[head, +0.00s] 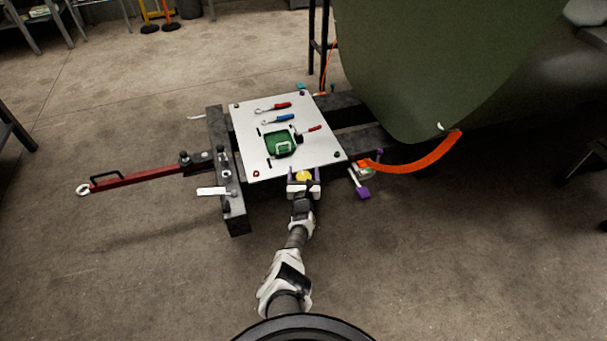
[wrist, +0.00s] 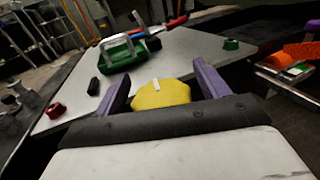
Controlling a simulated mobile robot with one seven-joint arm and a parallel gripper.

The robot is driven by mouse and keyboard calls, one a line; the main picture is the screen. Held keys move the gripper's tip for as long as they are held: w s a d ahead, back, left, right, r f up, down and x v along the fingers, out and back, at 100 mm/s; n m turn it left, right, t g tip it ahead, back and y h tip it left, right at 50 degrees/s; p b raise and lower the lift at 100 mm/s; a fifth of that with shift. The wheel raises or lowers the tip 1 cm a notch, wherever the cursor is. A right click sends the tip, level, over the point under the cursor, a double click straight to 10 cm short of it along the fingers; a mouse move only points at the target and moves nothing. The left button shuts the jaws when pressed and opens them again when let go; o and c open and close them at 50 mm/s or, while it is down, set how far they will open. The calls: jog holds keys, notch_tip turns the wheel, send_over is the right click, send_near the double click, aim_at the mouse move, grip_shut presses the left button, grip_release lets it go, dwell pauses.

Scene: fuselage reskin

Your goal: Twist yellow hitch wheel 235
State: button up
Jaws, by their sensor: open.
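The yellow hitch wheel (head: 304,176) is at the near edge of the white panel, mostly hidden by my gripper in the head view. In the wrist view the yellow wheel (wrist: 161,94) is a rounded disc with a small pale mark on its top. My gripper (head: 303,180) is at the wheel. Its two purple fingers (wrist: 160,88) stand apart, one on each side of the wheel, with the right finger close to its rim. I cannot tell whether either finger touches it.
The white panel (head: 250,150) carries a green tray (head: 282,142) and red and blue tools (head: 278,119). A red tow bar (head: 138,179) extends left. An orange curved strip (head: 415,162) and the green fuselage skin (head: 440,60) are at right. The floor in front is clear.

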jog(key=c, duration=1)
jog(key=shift+o, duration=0.2)
jog(key=shift+f+m+h+b, duration=0.15)
jog(key=shift+m+h+b, duration=0.35)
jog(key=shift+h, duration=0.3)
jog(key=shift+m+h+b, duration=0.6)
jog(key=shift+h, duration=0.2)
jog(key=m+h+b, duration=0.1)
jog(key=h+b, duration=0.1)
jog(key=m+g+h+b, duration=0.1)
jog(key=h, duration=0.1)
jog(key=m+g+h+b, duration=0.1)
jog(key=m+b, duration=0.1)
jog(key=shift+s+d+f+h+b, duration=0.1)
jog(key=shift+d+f+h+b, duration=0.1)
jog(key=shift+d+h+b, duration=0.15)
jog(key=m+g+h+b, duration=0.2)
jog(key=h+b, duration=0.1)
jog(key=b, duration=0.1)
jog(key=shift+s+d+g, duration=0.1)
jog(key=shift+d+g, duration=0.05)
jog(key=shift+g, duration=0.15)
jog(key=shift+d+r+m+g+h+b, duration=0.15)
jog(key=shift+m+g+h+b, duration=0.5)
jog(key=shift+b, duration=0.4)
jog(key=shift+r, duration=0.2)
